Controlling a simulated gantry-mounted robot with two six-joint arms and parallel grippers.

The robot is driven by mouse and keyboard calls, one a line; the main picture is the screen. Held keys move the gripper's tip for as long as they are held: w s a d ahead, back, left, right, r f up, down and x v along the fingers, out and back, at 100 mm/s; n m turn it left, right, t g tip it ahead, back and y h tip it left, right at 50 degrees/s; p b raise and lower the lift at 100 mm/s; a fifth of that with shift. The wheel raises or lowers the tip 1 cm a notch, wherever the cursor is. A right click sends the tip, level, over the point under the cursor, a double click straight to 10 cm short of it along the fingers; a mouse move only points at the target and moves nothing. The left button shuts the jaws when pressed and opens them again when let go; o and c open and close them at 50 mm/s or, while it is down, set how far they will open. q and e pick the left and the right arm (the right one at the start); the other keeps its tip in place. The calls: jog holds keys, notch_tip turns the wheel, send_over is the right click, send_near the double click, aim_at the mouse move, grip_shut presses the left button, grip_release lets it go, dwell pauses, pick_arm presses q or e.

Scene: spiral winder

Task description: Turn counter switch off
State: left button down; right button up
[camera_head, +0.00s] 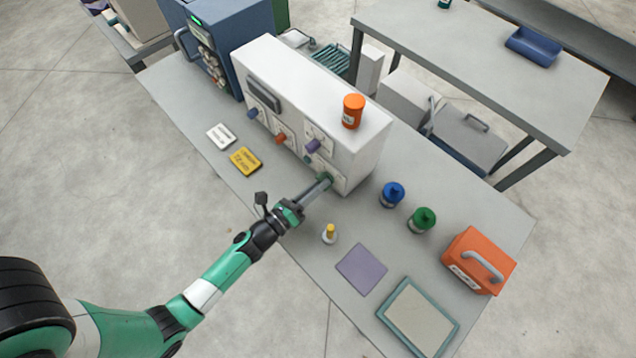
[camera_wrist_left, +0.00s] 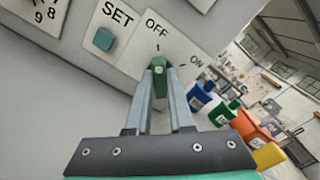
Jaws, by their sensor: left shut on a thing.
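The white counter box (camera_head: 300,90) stands on the grey table, with knobs and small panels on its front face. In the left wrist view a green switch knob (camera_wrist_left: 160,66) sits on a plate with the words OFF and ON. Its upper end points up, closer to the OFF mark than to ON. My left gripper (camera_head: 326,182) reaches the lower right of the box front. In the left wrist view its two fingers (camera_wrist_left: 159,84) are shut on the green knob, one on each side. My right gripper is in neither view.
A teal SET button (camera_wrist_left: 103,40) is left of the switch. An orange jar (camera_head: 353,111) stands on the box. Blue (camera_head: 392,194) and green (camera_head: 422,220) bottles, an orange case (camera_head: 478,261) and a small yellow-topped item (camera_head: 330,233) stand on the table.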

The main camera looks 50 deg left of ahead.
pick_arm(q)
jog(key=c, duration=0.8)
grip_release()
jog(key=s, duration=0.7)
jog(key=s+d+p, duration=0.1)
jog(key=s, duration=0.3)
jog(key=shift+s, duration=0.3)
jog(key=shift+w, duration=0.1)
